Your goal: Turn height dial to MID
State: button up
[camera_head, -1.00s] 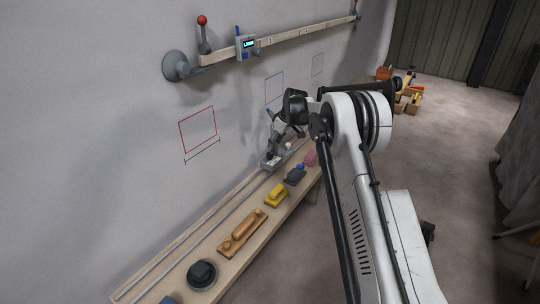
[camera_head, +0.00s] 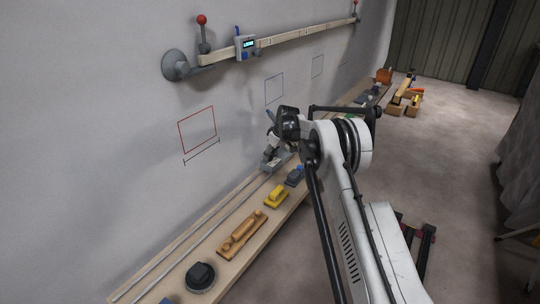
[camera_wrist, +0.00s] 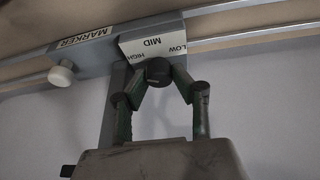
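The height dial (camera_wrist: 158,70) is a dark round knob on a grey marker carriage (camera_wrist: 102,62). Its white label plate (camera_wrist: 152,44) reads HIGH, MID and LOW, upside down in the wrist view, with MID in the middle. My gripper (camera_wrist: 160,78) has one fingertip on each side of the knob, and both appear to touch it. No pointer mark on the knob can be made out, so its setting cannot be read. In the head view my gripper (camera_head: 271,148) is down at the carriage on the bench rails, and the dial is hidden.
The carriage's white knob (camera_wrist: 61,74) is beside the MARKER label. The bench (camera_head: 226,262) holds a yellow tool (camera_head: 276,196), a wooden plane (camera_head: 241,235) and a black round tool (camera_head: 201,276). A beam with a display (camera_head: 246,45) is on the wall above.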

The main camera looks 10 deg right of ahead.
grip_shut()
jog(key=shift+m, duration=0.4)
jog(key=m+t+h+b, duration=0.1)
jog(key=m+h, duration=0.1)
jog(key=m, duration=0.2)
jog(key=shift+a+m, duration=0.1)
jog(key=shift+m, duration=0.2)
jog(key=m+h, duration=0.2)
jog(key=m, duration=0.4)
jog(key=shift+b, duration=0.35)
jog(key=shift+m+h, duration=0.3)
jog(key=shift+o, duration=2.1)
grip_release()
